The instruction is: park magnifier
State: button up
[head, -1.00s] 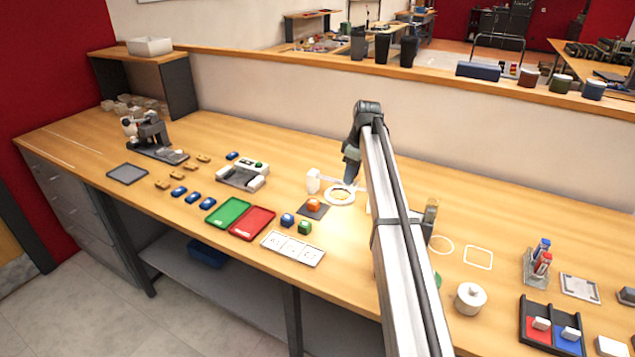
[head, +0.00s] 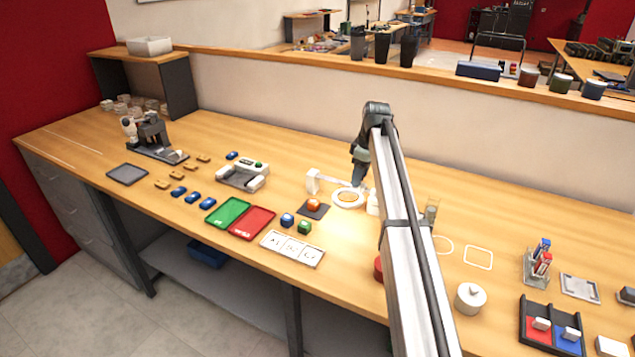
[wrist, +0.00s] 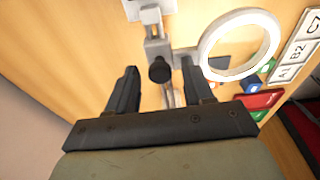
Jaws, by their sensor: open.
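The magnifier is a white ring (head: 348,198) on a jointed arm, with a white base block (head: 312,181) to its left on the bench. In the wrist view its ring (wrist: 207,48) is at the upper right, and a dark round knob (wrist: 160,70) on its arm is near the centre. My gripper (head: 357,184) is low over the bench beside the ring. In the wrist view my gripper (wrist: 157,76) is open, its fingers on either side of the knob with gaps showing. I cannot tell how deep the knob sits between them.
An orange piece on a dark pad (head: 320,213) lies just left of the ring. Blue (head: 287,220) and green (head: 304,227) cubes and a white labelled tray (head: 292,249) are nearer the front edge. A white lidded pot (head: 470,298) stands right of my arm.

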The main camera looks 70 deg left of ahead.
jog(key=shift+s+d+f, duration=0.1)
jog(key=shift+d+f, duration=0.1)
jog(key=shift+f, duration=0.55)
jog(key=shift+a+r, duration=0.15)
jog(key=shift+r, duration=0.55)
jog(key=shift+a+r, duration=0.1)
jog(key=shift+r, duration=2.7)
